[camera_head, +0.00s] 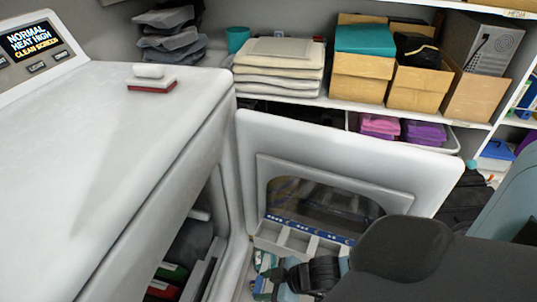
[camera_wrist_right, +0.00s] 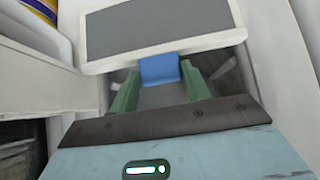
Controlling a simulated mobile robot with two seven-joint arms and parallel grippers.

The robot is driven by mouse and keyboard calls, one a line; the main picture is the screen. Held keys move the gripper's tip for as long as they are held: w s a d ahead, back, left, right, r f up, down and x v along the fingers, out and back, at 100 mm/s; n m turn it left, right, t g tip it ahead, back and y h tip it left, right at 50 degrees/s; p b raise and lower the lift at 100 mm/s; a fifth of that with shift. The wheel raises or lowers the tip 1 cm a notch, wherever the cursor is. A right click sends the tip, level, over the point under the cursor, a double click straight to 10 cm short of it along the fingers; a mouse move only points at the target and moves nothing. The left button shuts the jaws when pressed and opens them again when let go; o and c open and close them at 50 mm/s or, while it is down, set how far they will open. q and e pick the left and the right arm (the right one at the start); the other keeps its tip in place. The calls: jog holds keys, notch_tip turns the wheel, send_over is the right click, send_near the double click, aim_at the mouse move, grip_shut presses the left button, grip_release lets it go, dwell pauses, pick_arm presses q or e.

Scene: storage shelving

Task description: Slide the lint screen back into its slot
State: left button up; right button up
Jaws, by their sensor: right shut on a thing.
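The lint screen (camera_wrist_right: 165,28) is a grey mesh panel in a white frame with a blue tab (camera_wrist_right: 160,67). It fills the top middle of the right wrist view. My right gripper (camera_wrist_right: 159,72) has its green fingers shut on either side of the blue tab. In the head view my dark right gripper (camera_head: 308,276) is low in the picture, in front of the open dryer door (camera_head: 345,157). I cannot clearly make out the screen there. The white dryer (camera_head: 100,140) stands at the left, its display reading "CLEAN SCREEN". I cannot make out the slot.
A red-and-white brush (camera_head: 152,80) lies on the dryer top. The dryer opening (camera_head: 195,240) is dark inside, with red and green items low down. Behind the door, a shelf holds folded cloths (camera_head: 278,70) and cardboard boxes (camera_head: 362,75). White walls flank the screen in the wrist view.

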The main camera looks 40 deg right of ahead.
pick_arm(q)
notch_tip(320, 180, down, 7)
jog(key=s+a+b, duration=0.1)
jog(key=b, duration=0.6)
jog(key=shift+a+g, duration=0.2)
jog(key=shift+g, duration=0.2)
pick_arm(e)
jog(key=w+a+f, duration=0.1)
jog(key=w+a, duration=0.4)
jog(key=w, duration=0.3)
jog(key=w+a+f, duration=0.2)
jog(key=w+a, duration=0.3)
jog(key=w, duration=0.3)
jog(key=shift+a, duration=0.25)
pick_arm(q)
jog(key=shift+s+f, duration=0.1)
pick_arm(e)
jog(key=shift+f, duration=0.1)
